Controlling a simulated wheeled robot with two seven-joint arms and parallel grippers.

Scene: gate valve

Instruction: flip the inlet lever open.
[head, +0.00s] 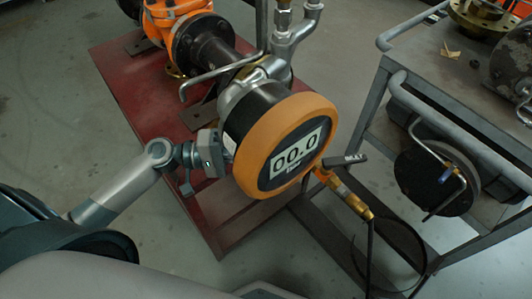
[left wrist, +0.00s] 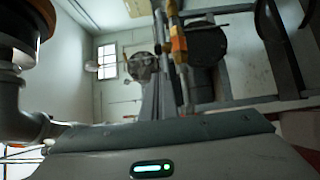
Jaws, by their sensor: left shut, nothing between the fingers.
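A short dark lever (head: 345,160) with pale marks, apparently the inlet lever, sticks out above this fitting to the right. The fitting also shows in the left wrist view (left wrist: 178,45), where the lever's position is unclear. My left gripper (head: 217,152) is shut and empty at the gauge's left side; the gauge partly hides its tips, and contact is unclear. My right gripper is out of view.
A bent silver bar (head: 215,73) and pipework (head: 290,35) rise behind the gauge. A red plate (head: 150,110) lies beneath. A grey metal cart (head: 455,100) with flanged parts stands at the right. Open floor (head: 50,100) lies at the left.

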